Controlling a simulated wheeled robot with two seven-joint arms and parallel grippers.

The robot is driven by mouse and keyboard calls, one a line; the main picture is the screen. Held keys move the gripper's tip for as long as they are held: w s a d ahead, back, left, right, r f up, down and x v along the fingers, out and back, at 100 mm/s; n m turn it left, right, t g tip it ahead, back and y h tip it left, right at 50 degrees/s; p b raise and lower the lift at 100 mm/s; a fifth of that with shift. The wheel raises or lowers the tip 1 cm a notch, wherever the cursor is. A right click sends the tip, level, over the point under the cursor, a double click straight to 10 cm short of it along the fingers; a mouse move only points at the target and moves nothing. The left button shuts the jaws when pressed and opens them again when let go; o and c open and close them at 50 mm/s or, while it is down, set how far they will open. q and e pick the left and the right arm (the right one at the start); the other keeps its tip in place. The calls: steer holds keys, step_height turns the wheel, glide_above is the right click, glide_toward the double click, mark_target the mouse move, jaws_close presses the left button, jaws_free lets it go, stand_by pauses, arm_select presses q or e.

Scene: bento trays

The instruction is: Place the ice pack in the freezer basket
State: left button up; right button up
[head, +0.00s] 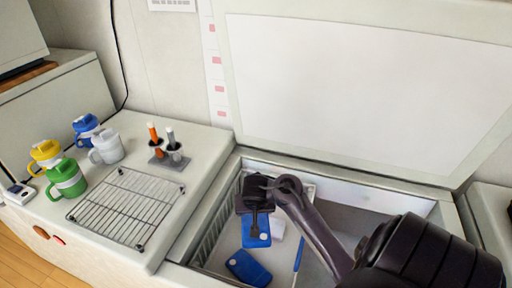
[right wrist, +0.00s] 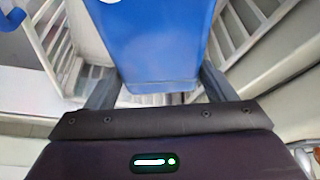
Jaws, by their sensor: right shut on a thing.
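My right gripper (head: 257,208) points down inside the open freezer and is shut on a blue ice pack (head: 256,234). In the right wrist view the ice pack (right wrist: 158,45) fills the space between the two fingers. The freezer basket (head: 212,228), white with slatted sides, is at the left of the freezer; its slats also show in the right wrist view (right wrist: 50,35). The held pack hangs over or in the basket; I cannot tell whether it touches the bottom. A second blue pack (head: 248,268) lies lower, nearer the front. My left gripper is out of view.
The freezer lid (head: 350,90) stands open behind. A blue strip (head: 299,254) and a white item (head: 277,228) are near the held pack. On the left counter are a wire rack (head: 125,207), several mugs (head: 67,178) and a pen holder (head: 168,160).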

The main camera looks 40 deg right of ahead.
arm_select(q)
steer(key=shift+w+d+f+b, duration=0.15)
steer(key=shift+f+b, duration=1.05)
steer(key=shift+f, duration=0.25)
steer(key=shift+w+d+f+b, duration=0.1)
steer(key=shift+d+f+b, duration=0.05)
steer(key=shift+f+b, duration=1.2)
arm_select(e)
steer(key=shift+f, duration=7.1)
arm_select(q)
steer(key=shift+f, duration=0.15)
arm_select(e)
steer(key=o, duration=1.2)
steer(key=shift+f, duration=0.15)
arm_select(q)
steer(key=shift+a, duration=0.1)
arm_select(e)
steer(key=shift+r, duration=0.3)
arm_select(q)
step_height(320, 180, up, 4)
steer(key=p, duration=0.4)
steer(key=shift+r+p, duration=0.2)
steer(key=shift+p, duration=0.1)
arm_select(e)
steer(key=v, duration=1.1)
steer(key=shift+s+a+r, duration=0.1)
steer(key=shift+s+r, duration=0.1)
steer(key=shift+r, duration=0.1)
